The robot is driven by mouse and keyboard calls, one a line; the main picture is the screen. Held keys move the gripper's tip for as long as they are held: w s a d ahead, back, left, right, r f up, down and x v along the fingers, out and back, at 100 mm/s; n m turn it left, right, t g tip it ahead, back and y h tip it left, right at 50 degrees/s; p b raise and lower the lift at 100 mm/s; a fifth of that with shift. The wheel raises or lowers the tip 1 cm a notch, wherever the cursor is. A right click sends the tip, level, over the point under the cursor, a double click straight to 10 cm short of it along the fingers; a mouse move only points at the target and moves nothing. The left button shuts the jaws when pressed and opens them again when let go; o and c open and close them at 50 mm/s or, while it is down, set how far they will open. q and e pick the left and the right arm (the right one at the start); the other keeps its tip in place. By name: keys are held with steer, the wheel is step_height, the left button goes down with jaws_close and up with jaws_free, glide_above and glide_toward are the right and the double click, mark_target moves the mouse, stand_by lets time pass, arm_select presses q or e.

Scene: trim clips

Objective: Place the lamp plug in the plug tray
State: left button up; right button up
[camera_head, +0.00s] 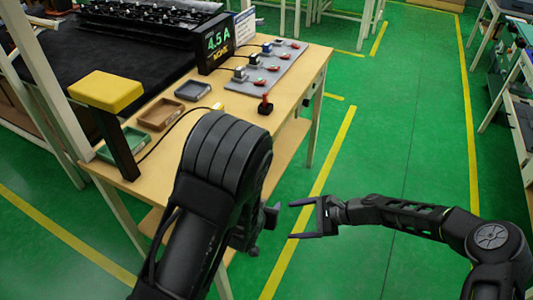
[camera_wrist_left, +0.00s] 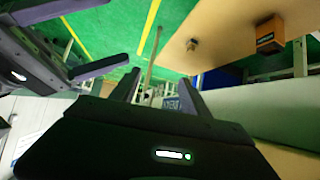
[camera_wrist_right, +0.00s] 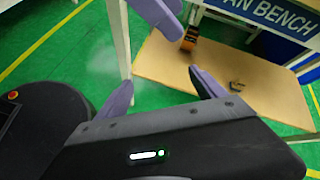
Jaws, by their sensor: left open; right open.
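In the head view, a small pale plug (camera_head: 217,107), which I take for the lamp plug, lies on the wooden bench at the end of a dark cable. Three shallow trays stand nearby: dark grey (camera_head: 193,90), brown (camera_head: 161,114) and green (camera_head: 122,145). I cannot tell which is the plug tray. My left gripper (camera_head: 266,226) is below the bench's right side, mostly hidden by my arm. The left wrist view shows its fingers (camera_wrist_left: 160,78) apart and empty. My right gripper (camera_head: 291,219) is open and empty over the floor, close to the left one.
A socket panel (camera_head: 245,87) with several plugs and red switches lies at the bench's back right, beside a 4.5 A display (camera_head: 217,43). A red-knobbed stick (camera_head: 265,105) stands near the edge. A yellow-topped black post (camera_head: 106,90) rises at left.

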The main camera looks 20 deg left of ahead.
arm_select(q)
steer(key=s+d+f+n+g, duration=0.15)
steer(key=s+f+g, duration=0.35)
steer(key=s+f, duration=0.75)
arm_select(e)
steer(key=s+d+f+n+h, duration=0.45)
steer(key=s+f, duration=0.45)
steer(key=s, duration=0.4)
arm_select(q)
steer(key=s+d+f+g+h, duration=0.1)
steer(key=s+d+g+h, duration=0.1)
steer(key=s+d, duration=0.2)
steer(key=s+d+f+g+h, duration=0.1)
steer(key=s+d+g+h, duration=0.1)
steer(key=s, duration=0.8)
steer(key=d+g, duration=0.1)
steer(key=d, duration=0.1)
steer(key=shift+s+d, duration=0.3)
steer(key=shift+d, duration=0.1)
arm_select(e)
steer(key=s+d+n+h, duration=0.2)
steer(key=s+d+n, duration=0.5)
steer(key=s+d, duration=0.4)
steer(key=s, duration=0.4)
steer(key=shift+f+t+h, duration=0.2)
steer(key=shift+t+h, duration=0.1)
steer(key=shift+h, duration=0.05)
